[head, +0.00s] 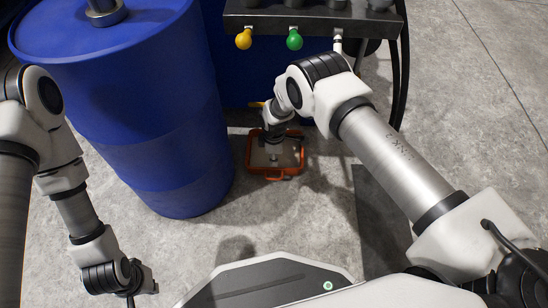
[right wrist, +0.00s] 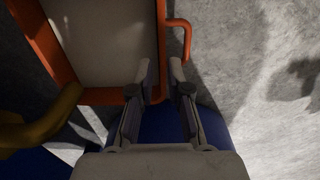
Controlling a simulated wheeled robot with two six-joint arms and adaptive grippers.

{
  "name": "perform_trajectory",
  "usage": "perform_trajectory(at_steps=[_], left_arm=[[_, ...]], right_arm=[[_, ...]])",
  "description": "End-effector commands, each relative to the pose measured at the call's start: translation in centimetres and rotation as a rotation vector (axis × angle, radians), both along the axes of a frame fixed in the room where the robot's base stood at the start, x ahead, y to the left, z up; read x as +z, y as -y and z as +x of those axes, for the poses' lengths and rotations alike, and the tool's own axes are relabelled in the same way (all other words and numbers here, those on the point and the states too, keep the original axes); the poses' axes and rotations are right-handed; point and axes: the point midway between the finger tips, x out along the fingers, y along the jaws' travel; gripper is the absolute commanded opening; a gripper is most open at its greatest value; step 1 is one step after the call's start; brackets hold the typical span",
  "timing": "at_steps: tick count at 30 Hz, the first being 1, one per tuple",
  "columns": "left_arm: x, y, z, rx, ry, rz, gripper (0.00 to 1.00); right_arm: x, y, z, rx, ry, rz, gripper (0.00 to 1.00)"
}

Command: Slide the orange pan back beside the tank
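The orange pan (head: 262,176), a shallow tray with a grey inside, lies on the floor right of the big blue tank (head: 125,85). It also shows in the right wrist view, where its orange rim (right wrist: 160,45) and a side handle (right wrist: 187,40) are visible. My right gripper (head: 274,135) is over the pan's far end. In the right wrist view its fingers (right wrist: 158,75) are apart, with the pan's rim corner between them in the picture. I cannot tell whether they touch it. My left gripper (head: 138,286) hangs low at left, away from the pan; its fingers are unclear.
A dark machine panel (head: 310,22) with a yellow knob (head: 243,40) and a green knob (head: 294,40) stands behind the pan. A yellow lever (right wrist: 40,125) is close to my right gripper. Black hoses (head: 402,75) hang at right. The concrete floor in front of the pan is clear.

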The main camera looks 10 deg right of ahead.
Motion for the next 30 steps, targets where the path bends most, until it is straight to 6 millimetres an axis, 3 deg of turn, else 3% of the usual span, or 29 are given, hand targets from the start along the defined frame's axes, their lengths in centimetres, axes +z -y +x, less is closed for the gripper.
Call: perform_trajectory(at_steps=[6, 12, 23, 25, 30], left_arm=[[-2.8, 0.0, 0.1, 0.005, 0.002, 0.001, 0.00], [-4.3, -0.1, 0.3, 0.006, 0.008, 0.001, 0.00], [-4.4, -0.1, 0.4, 0.005, 0.011, 0.002, 0.00], [-4.4, -0.1, 0.4, 0.005, 0.011, 0.001, 0.00], [-4.4, -0.1, 0.4, 0.005, 0.011, 0.001, 0.00]], right_arm=[[-4.3, 0.0, -0.1, -0.002, -0.001, 0.001, 0.17], [-6.8, 0.0, 0.0, -0.002, 0.000, 0.000, 0.17], [-7.1, 0.0, 0.0, -0.002, 0.000, 0.000, 0.17], [-7.1, 0.0, 0.0, -0.002, 0.000, 0.000, 0.00], [-7.1, 0.0, 0.0, -0.002, 0.000, 0.000, 0.00]])
